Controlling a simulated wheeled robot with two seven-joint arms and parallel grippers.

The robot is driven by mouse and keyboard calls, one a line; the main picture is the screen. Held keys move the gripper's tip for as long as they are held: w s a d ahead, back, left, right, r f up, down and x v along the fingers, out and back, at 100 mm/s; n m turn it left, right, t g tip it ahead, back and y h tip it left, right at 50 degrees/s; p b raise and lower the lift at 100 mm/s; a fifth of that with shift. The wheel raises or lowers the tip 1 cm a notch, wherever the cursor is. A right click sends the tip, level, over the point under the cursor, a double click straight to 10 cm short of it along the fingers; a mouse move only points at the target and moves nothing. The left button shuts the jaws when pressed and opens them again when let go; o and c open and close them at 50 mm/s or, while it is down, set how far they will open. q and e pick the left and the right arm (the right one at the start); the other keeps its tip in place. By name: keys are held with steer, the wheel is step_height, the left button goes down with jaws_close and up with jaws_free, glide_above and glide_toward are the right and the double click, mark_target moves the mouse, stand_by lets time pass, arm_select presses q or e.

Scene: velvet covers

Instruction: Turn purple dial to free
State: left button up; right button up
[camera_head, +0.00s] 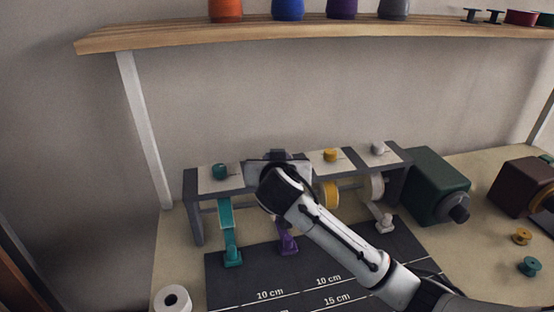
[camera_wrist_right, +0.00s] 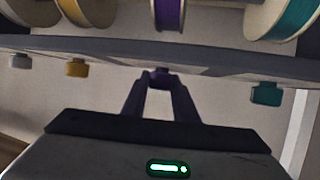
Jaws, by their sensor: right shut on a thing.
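The purple dial (camera_wrist_right: 160,70) is at the centre of the right wrist view, on the rack's edge below the purple spool (camera_wrist_right: 169,14). My right gripper (camera_wrist_right: 160,78) is shut on the dial, with one finger on each side of it. In the head view my right arm reaches in from the lower right to the rack (camera_head: 190,208), and its wrist hides the purple dial. The purple ribbon end (camera_head: 287,244) hangs onto the dark mat below. I cannot read the dial's setting. My left gripper is not in view.
The teal dial (camera_head: 219,171), yellow dial (camera_head: 330,155) and white dial (camera_head: 377,147) sit on the same rack. A green machine (camera_head: 438,183) stands right of it. A dark measuring mat (camera_head: 240,275) lies in front. A wooden shelf (camera_head: 160,37) with spools is above.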

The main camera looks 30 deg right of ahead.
steer(key=n+t+y, duration=0.1)
steer(key=n+y, duration=0.5)
steer(key=y, duration=0.1)
steer(key=shift+d, duration=0.2)
steer(key=n+y, duration=0.2)
steer(key=shift+n+y+b, duration=0.3)
steer(key=shift+y, duration=0.1)
steer(key=shift+f+n+g+y+b, duration=0.15)
steer(key=shift+n+g+y+b, duration=0.15)
steer(key=shift+n+y+b, duration=0.45)
steer(key=n+g+y+b, duration=0.2)
steer(key=n+y+b, duration=0.2)
steer(key=b, duration=0.1)
steer(key=shift+w+a+b, duration=0.1)
steer(key=shift+a+b, duration=0.05)
steer(key=shift+b, duration=0.15)
steer(key=shift+g+y+b, duration=0.35)
steer(key=shift+g, duration=0.05)
steer(key=shift+n+g+y+b, duration=0.6)
steer(key=shift+n+g+b, duration=0.2)
steer(key=shift+n, duration=0.25)
